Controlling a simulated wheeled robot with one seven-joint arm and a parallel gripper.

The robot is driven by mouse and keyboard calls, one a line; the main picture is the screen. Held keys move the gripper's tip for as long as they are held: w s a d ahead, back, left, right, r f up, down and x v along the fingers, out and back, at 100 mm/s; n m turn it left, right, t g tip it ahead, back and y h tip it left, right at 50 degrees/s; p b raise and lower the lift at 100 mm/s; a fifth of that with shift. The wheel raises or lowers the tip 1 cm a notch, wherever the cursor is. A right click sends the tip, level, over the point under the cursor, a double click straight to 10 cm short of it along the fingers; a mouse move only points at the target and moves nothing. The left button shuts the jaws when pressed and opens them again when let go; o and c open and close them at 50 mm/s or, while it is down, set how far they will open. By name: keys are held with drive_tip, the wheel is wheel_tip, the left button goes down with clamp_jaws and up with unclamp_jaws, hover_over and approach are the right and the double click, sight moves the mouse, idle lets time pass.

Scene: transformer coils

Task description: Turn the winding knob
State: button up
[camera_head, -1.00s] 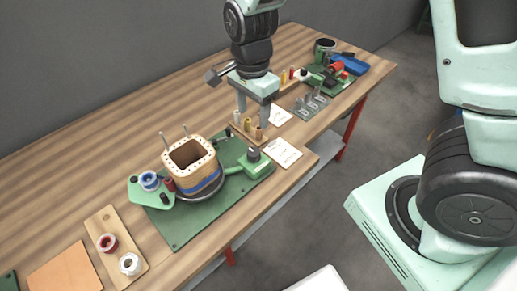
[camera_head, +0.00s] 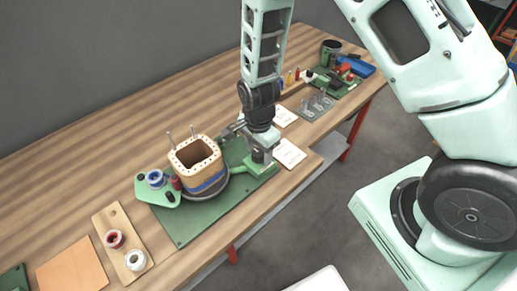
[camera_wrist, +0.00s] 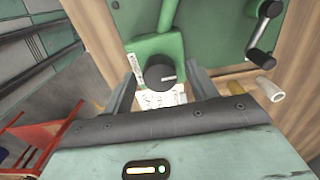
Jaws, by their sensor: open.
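The black round knob (camera_wrist: 160,72) stands on a green housing in the wrist view. My gripper (camera_wrist: 164,76) is open, with one finger on the left of the knob and one on the right; contact is not visible. In the head view my gripper (camera_head: 262,153) is low over the green arm (camera_head: 262,171) of the winding fixture and hides the knob. The fixture carries a square tan coil former (camera_head: 194,153) with a blue winding (camera_head: 210,185), left of my gripper.
A wooden board (camera_head: 123,238) with red and white spools is at the front left. White cards (camera_head: 289,154) lie just right of my gripper. A crank handle (camera_wrist: 263,32) shows at the upper right of the wrist view. Farther back are a small stand (camera_head: 319,104) and a blue tray (camera_head: 361,67).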

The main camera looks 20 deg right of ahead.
drive_tip(key=c, duration=1)
